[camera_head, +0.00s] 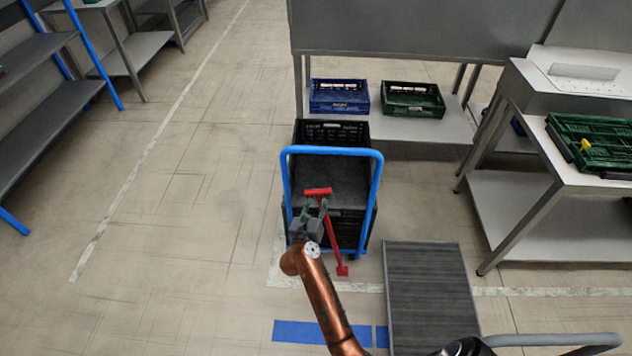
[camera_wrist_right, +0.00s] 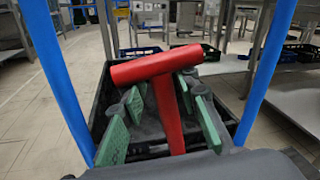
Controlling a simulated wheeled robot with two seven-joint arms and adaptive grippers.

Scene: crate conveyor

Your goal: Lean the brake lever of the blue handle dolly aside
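The blue handle dolly (camera_head: 376,190) stands in the middle of the head view with black crates on it. Its red brake lever (camera_head: 329,238) has a T-shaped top and leans slightly, its foot at the lower right. In the right wrist view the lever (camera_wrist_right: 168,110) rises between the green finger pads. My right gripper (camera_head: 313,212) is at the lever's upper part, just below the crossbar. Its fingers are open around the stem, with gaps visible on both sides in the right wrist view (camera_wrist_right: 163,130). My left gripper is not in view.
A ribbed grey platform (camera_head: 430,295) lies right of the dolly. A blue crate (camera_head: 339,108) and a green crate (camera_head: 412,113) sit on a low shelf behind. A metal table (camera_head: 560,165) stands right, shelves (camera_head: 40,115) left. The floor left of the dolly is clear.

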